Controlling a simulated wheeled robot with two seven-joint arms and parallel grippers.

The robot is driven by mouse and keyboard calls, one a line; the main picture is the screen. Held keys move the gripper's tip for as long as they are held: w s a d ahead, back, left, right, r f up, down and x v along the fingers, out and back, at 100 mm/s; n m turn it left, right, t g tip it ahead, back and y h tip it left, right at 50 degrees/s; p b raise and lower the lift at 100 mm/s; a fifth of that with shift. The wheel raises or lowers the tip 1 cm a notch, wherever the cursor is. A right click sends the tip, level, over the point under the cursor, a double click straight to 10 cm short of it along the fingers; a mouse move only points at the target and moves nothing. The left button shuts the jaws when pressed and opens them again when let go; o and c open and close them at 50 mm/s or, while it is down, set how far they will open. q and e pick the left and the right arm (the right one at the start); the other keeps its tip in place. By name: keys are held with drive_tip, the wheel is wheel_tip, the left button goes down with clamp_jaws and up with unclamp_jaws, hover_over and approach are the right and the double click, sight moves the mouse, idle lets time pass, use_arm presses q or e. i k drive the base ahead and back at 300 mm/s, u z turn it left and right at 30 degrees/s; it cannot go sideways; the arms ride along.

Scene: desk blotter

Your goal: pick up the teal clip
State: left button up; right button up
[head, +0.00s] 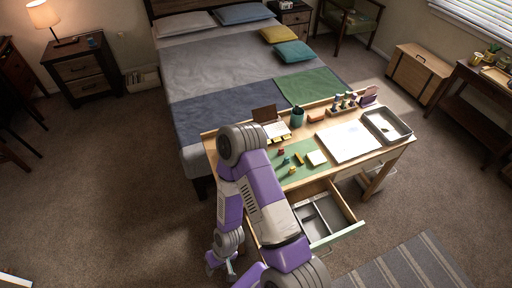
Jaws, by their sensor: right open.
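A small teal item (286,160), which looks like the teal clip, lies on the green mat (284,180) on the desk. It is too small to make out its shape. My right gripper (221,267) hangs low in front of the desk's left end, below the desk top and well away from the clip. Its jaws are open, and I see nothing between them. My right arm bends over the desk's left part and hides some of the mat and desk. My left gripper is not in view.
Small red and yellow items (299,158) and a pale note block (316,158) lie near the clip. A teal cup (297,117), a white pad (348,141) and a grey tray (387,126) stand farther off. A drawer (325,217) is open at the desk's front.

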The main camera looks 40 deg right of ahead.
sight(286, 161)
drive_tip(key=z, duration=0.5)
drive_tip(key=i, duration=1.05)
drive_tip(key=z, duration=0.8)
